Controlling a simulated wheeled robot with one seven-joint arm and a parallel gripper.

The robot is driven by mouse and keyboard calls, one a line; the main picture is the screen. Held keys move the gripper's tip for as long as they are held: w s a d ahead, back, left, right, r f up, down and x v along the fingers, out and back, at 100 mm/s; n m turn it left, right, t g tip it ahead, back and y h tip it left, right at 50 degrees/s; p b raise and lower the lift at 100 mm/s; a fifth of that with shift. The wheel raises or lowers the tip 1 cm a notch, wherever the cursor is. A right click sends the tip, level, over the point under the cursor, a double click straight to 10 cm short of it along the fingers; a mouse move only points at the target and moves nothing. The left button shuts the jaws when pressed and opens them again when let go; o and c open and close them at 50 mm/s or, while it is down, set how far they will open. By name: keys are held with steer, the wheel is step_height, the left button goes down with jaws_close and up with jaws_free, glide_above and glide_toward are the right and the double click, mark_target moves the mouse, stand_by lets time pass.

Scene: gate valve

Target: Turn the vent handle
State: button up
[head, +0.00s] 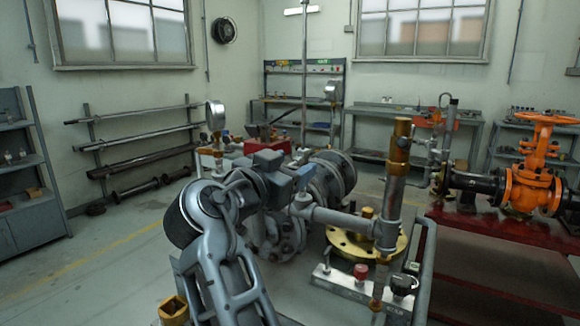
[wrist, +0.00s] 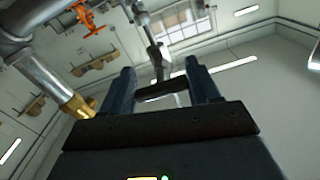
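In the wrist view my gripper (wrist: 160,66) has its two dark blue fingers well apart. A dark bar (wrist: 162,90) shows across the gap between them; I cannot tell whether it touches the fingers or lies behind them. In the head view my arm rises from the bottom to blue-grey blocks over the middle of the pipework (head: 270,222), where the fingers cannot be made out. I cannot pick out the vent handle with certainty. An upright pipe with a brass top (head: 398,150) stands right of my arm; its brass end also shows in the wrist view (wrist: 78,104).
A control box with a red button and black knob (head: 360,283) is at the front right. An orange gate valve (head: 533,172) stands on a red bench (head: 500,240) at right. A tall thin pole (head: 305,60) rises behind. Clear floor (head: 110,265) lies at left.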

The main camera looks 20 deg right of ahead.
steer(key=c, duration=0.6)
steer(key=n+p, duration=0.1)
steer(key=n, duration=0.3)
steer(key=shift+d+r+n+p, duration=0.1)
steer(key=shift+r+n+p, duration=0.05)
steer(key=shift+n+p, duration=0.25)
steer(key=n+p, duration=0.2)
steer(key=n, duration=0.1)
steer(key=shift+n, duration=0.3)
steer(key=n+p, duration=0.3)
steer(key=n, duration=0.1)
steer(key=shift+r, duration=0.15)
steer(key=shift+w+n+p, duration=0.1)
steer(key=shift+n+p, duration=1.65)
steer(key=shift+n, duration=0.35)
steer(key=shift+a, duration=0.2)
